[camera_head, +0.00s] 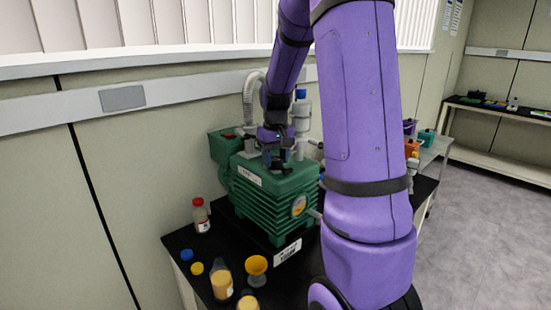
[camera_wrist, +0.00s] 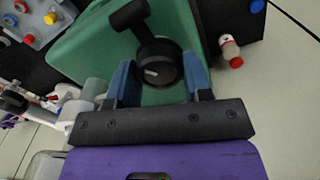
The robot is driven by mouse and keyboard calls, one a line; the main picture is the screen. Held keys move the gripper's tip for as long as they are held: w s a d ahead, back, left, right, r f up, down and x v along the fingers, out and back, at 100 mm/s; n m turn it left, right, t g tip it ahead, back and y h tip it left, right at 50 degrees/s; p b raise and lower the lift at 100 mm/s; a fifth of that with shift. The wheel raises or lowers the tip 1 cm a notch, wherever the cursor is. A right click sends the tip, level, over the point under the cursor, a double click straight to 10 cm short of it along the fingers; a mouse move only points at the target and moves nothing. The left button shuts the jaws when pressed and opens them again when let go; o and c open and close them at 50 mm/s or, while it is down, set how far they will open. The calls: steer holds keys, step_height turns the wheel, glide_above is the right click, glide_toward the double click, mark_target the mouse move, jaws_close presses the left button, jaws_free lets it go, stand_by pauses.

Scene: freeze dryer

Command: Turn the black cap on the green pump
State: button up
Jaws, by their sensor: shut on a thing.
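The green pump (camera_head: 272,205) stands on the black bench top, and its top fills the upper middle of the wrist view (camera_wrist: 88,45). The black cap (camera_wrist: 158,64) sits on the pump's top, with a short black arm and knob reaching to the upper left in the wrist view. My gripper (camera_wrist: 160,72) is shut on the cap, with one blue finger on each side of it. In the head view my gripper (camera_head: 276,150) points down at the pump's top, and the cap is small and partly hidden there.
A red-capped bottle (camera_head: 201,215) stands left of the pump. A yellow funnel (camera_head: 256,266) and a flask of yellow matter (camera_head: 221,283) stand in front. A grey hose (camera_head: 249,100) and a blue-topped clear vessel (camera_head: 301,120) rise close behind my gripper.

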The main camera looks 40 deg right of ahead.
mark_target(276, 158)
steer(key=shift+m, duration=2.3)
steer(key=o, duration=0.9)
steer(key=shift+r, duration=0.1)
step_height(276, 158, up, 11)
steer(key=shift+f, duration=0.2)
